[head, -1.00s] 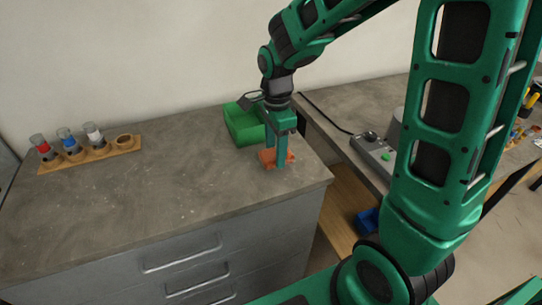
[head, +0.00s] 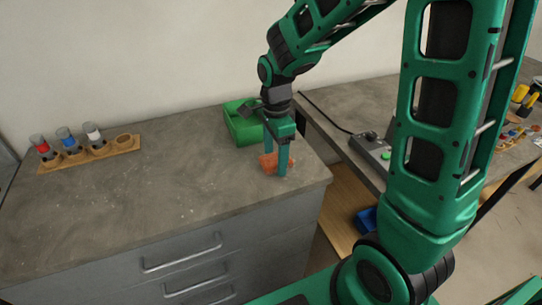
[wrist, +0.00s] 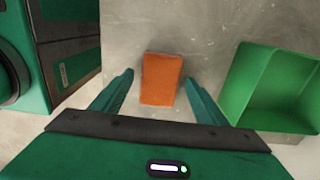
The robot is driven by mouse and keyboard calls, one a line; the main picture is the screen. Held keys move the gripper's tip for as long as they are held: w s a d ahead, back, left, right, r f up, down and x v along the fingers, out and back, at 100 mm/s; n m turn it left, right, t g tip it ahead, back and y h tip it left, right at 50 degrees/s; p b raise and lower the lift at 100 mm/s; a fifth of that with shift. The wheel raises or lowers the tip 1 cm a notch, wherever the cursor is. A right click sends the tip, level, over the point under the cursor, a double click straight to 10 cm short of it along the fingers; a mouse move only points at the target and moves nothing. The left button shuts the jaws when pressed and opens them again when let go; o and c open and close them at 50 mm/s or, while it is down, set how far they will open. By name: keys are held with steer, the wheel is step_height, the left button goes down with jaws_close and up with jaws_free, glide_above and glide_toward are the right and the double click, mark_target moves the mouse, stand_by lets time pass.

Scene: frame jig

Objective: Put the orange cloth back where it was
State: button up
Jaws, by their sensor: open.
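The orange cloth (wrist: 161,80) is a small, compact rectangle lying on the grey worktop, near its right front corner. It also shows in the head view (head: 267,162), partly hidden by a finger. My gripper (wrist: 158,78) points down over the cloth, with one finger on each side of it. The jaws are open, and in the wrist view a gap shows between each finger and the cloth. In the head view my gripper (head: 277,160) is low, with its fingertips close to the worktop.
An open green bin (head: 243,127) stands just behind the cloth; it also shows in the wrist view (wrist: 262,92). A wooden rack (head: 92,152) with coloured vials is at the far left. The middle of the worktop (head: 180,185) is clear. A grey device (head: 372,150) sits on the right bench.

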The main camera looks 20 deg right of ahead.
mark_target(275, 159)
step_height(275, 159, up, 12)
steer(key=s+d+f+n, duration=0.1)
steer(key=s+d+n, duration=0.4)
steer(key=s+d, duration=0.3)
steer(key=s+d+f+n, duration=0.2)
steer(key=s+d+n, duration=0.4)
steer(key=s, duration=0.9)
steer(key=d, duration=0.2)
steer(key=shift+s+d+n, duration=0.2)
steer(key=shift+d+n, duration=0.1)
steer(key=shift+d, duration=0.05)
steer(key=shift+w+f, duration=0.2)
steer(key=shift+w, duration=0.45)
